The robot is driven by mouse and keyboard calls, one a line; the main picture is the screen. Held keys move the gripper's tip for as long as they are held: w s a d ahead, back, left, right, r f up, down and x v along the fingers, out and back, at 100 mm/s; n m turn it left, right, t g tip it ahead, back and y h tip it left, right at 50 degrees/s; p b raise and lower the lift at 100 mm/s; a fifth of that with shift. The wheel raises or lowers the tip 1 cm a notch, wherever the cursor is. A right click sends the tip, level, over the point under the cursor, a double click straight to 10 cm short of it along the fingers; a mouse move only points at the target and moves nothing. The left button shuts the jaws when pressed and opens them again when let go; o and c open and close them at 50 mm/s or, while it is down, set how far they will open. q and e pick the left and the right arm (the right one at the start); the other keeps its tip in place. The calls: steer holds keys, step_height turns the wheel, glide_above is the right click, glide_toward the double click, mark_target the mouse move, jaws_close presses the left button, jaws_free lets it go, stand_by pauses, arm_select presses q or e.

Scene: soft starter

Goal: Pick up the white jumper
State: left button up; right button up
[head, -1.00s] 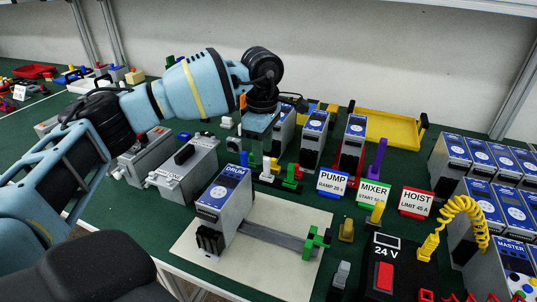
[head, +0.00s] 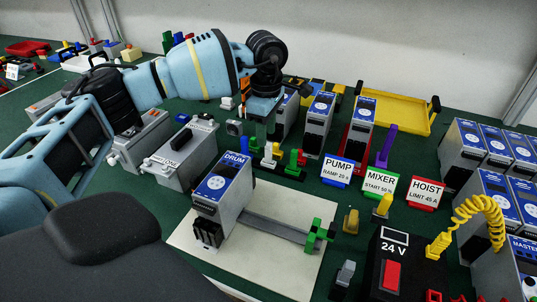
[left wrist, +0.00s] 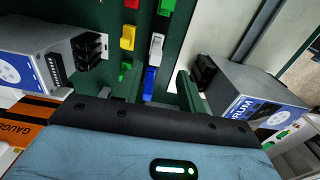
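In the left wrist view my left gripper (left wrist: 160,88) is open. Its two fingers straddle the columns of jumpers, with the blue jumper (left wrist: 150,82) near the gap and the white one farther out. Nothing is held. My right gripper is not in view.
Yellow (left wrist: 127,37), red (left wrist: 166,6) and green jumpers sit close to the white one. The DRUM unit (head: 222,190) stands on a pale board in front, with other drive units behind. PUMP (head: 336,170), MIXER and HOIST signs stand to the right.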

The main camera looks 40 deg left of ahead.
mark_target(269, 144)
arm_select(q)
steer(key=shift+w+f, duration=0.2)
steer(key=shift+f, duration=1.1)
steer(key=shift+w+f, duration=0.15)
steer(key=shift+f, duration=1.1)
steer(key=shift+c, duration=0.4)
jaws_close()
